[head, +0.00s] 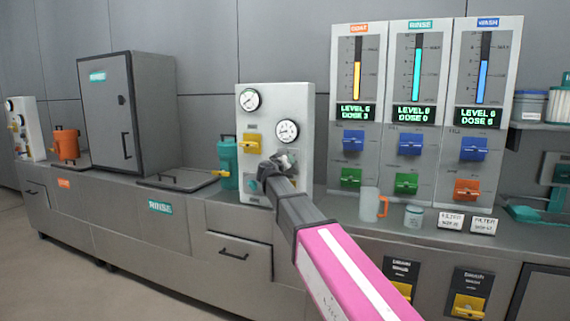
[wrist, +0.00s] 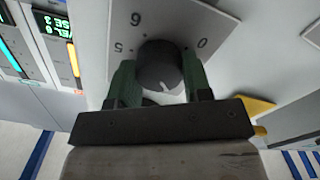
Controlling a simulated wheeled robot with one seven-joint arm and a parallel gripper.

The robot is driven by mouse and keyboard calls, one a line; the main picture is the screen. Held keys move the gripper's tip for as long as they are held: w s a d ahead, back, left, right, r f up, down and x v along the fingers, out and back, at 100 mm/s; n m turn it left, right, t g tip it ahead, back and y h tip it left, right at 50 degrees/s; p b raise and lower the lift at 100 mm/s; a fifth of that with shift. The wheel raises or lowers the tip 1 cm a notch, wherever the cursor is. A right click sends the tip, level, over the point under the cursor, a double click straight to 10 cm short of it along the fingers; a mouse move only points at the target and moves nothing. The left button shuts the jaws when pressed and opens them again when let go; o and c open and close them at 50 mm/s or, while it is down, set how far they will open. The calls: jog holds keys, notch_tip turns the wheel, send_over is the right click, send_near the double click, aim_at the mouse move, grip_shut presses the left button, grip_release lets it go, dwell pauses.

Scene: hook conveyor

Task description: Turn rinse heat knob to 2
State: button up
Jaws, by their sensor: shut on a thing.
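A white control box (head: 254,118) with two round gauges stands on the counter. My gripper (head: 270,174) is at the lower front of this box in the head view, largely hiding the knob there. In the wrist view my gripper (wrist: 160,72) has its two green fingers on either side of a round dark grey knob (wrist: 158,62), shut on it. The knob bears a pale mark, toward the bottom of the picture. Printed digits 6, 5 and 0 show around the knob; other digits are hidden. I cannot read a name for this knob.
A yellow lever (head: 252,143) sits on the box above my gripper, and a teal container (head: 227,163) stands left of the box. To the right are three dispenser panels, a clear mug (head: 370,205) and a small jar (head: 413,217).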

jog(key=shift+f, duration=0.1)
dwell(0.3)
jog(key=o, duration=0.9)
jog(key=v, duration=1)
jog(key=shift+s+a, duration=0.1)
jog(key=shift+s, duration=0.3)
jog(key=s+d+f+m+g, duration=0.1)
jog(key=s+d+f+g, duration=0.25)
jog(key=d+f, duration=0.75)
jog(key=s+d+f+g, duration=0.2)
jog(key=d+f+g, duration=0.4)
jog(key=f, duration=0.9)
jog(key=s+d+f+g+y, duration=0.2)
jog(key=s+d+f, duration=0.1)
jog(key=s+f, duration=0.3)
jog(key=s+d+f+g+y, duration=0.2)
jog(key=s+d+f+g, duration=0.1)
jog(key=s+f, duration=0.3)
jog(key=s+d+f+m+g+y, duration=0.1)
jog(key=s+d+f+g+y, duration=0.1)
jog(key=s+d+f, duration=0.2)
jog(key=shift+s+f+g, duration=0.1)
jog(key=shift+s+f, duration=0.35)
jog(key=shift+f, duration=0.25)
jog(key=shift+s+f+g, duration=0.1)
jog(key=shift+s+f, duration=0.4)
jog(key=shift+f, duration=0.25)
jog(key=shift+s+f+g, duration=0.1)
jog(key=shift+s+f, duration=0.35)
jog(key=shift+f, duration=0.25)
